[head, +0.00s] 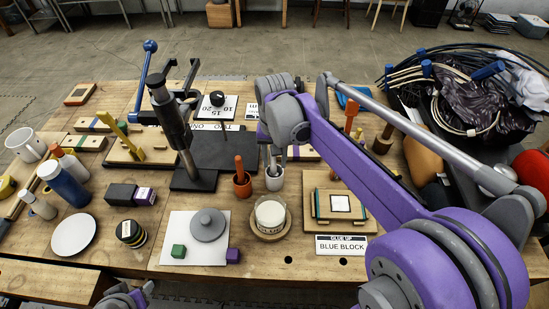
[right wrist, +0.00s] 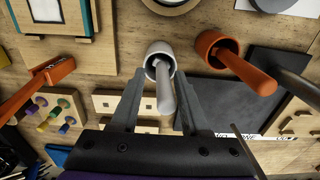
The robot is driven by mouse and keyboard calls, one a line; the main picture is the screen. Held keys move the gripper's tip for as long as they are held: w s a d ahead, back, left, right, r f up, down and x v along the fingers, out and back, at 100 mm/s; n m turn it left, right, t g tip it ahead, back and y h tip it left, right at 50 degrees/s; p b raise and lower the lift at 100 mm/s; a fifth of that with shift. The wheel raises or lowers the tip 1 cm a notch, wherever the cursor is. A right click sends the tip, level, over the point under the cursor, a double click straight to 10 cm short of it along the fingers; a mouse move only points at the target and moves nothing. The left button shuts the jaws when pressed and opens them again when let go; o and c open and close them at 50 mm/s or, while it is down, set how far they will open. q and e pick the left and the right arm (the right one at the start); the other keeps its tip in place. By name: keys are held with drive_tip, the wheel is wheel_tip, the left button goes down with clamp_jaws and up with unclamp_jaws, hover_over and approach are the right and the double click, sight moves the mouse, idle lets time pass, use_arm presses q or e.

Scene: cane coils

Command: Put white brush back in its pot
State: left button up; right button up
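The white pot (head: 274,182) stands on the wooden table, right of the terracotta pot (head: 242,187). In the right wrist view the white pot (right wrist: 158,50) has the white brush's handle (right wrist: 165,92) sticking out of its mouth, leaning against the rim. My right gripper (right wrist: 160,76) is open, its two grey fingers on either side of the handle with gaps showing. In the head view my right gripper (head: 274,158) is partly hidden by its own arm above the white pot. My left gripper (head: 128,294) is cut off at the bottom edge; its fingers are unclear.
A terracotta brush handle (right wrist: 250,74) leans out of the terracotta pot beside the white one. A white jar on a round coaster (head: 270,232) stands in front. A black press (head: 192,178) stands left. Cables and a black bag (head: 460,95) fill the right.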

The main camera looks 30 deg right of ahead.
drive_tip(key=shift+w, duration=0.1)
wheel_tip(320, 180, up, 12)
drive_tip(key=shift+r+p, duration=0.2)
drive_tip(key=shift+p, duration=0.25)
